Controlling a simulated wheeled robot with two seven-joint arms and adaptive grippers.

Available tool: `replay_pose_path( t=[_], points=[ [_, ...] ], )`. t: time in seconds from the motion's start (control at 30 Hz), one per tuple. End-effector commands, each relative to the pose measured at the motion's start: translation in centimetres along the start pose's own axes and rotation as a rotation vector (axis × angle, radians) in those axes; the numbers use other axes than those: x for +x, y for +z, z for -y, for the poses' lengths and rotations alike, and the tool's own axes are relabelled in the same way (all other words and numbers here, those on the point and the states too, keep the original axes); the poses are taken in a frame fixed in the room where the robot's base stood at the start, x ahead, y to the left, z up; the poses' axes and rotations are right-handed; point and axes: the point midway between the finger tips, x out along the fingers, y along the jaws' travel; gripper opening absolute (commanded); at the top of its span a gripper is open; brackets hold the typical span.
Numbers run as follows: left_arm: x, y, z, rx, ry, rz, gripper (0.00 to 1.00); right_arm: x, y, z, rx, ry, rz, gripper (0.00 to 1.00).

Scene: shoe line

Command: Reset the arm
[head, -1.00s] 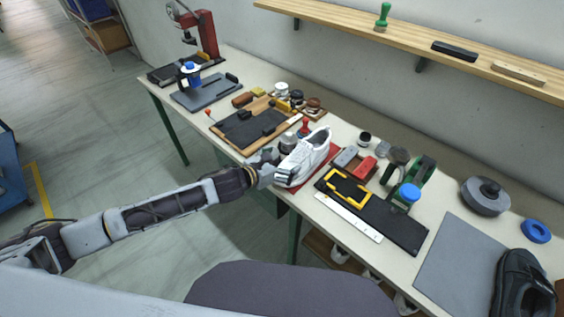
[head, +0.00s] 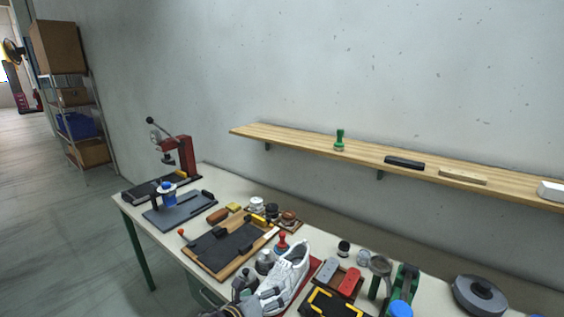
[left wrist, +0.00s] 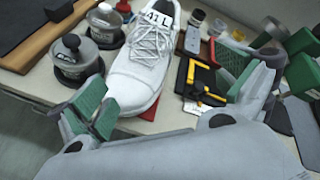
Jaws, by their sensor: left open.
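A white lace-up shoe (head: 288,274) stands on a red mat on the workbench. In the left wrist view the shoe (left wrist: 139,76) points its toe toward me, with a "41 L" label on its tongue. My left gripper (head: 258,297) is at the toe end of the shoe, low in the head view. In the left wrist view its green-padded fingers (left wrist: 172,100) are spread wide and hold nothing. The toe lies between them in the picture, nearer the left finger; I cannot tell whether they touch. My right gripper is out of view.
Left of the shoe are metal-lidded jars (left wrist: 77,62) and a wooden board with a black pad (head: 225,248). To its right are a yellow-edged black frame (left wrist: 200,82) and red and grey blocks (head: 348,281). A wooden wall shelf (head: 300,139) runs above the bench.

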Motion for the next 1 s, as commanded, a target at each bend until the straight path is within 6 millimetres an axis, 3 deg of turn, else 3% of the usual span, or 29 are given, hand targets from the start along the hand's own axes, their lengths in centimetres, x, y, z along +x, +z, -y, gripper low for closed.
replay_pose_path(
  t=[0.47,1.0],
  points=[
    [-2.9,-1.7,-1.2,-0.748,0.168,0.013,1.0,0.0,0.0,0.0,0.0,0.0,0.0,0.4],
    [-8.3,-5.0,-6.5,-1.594,0.448,0.149,1.0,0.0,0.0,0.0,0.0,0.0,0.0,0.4]
  ],
)
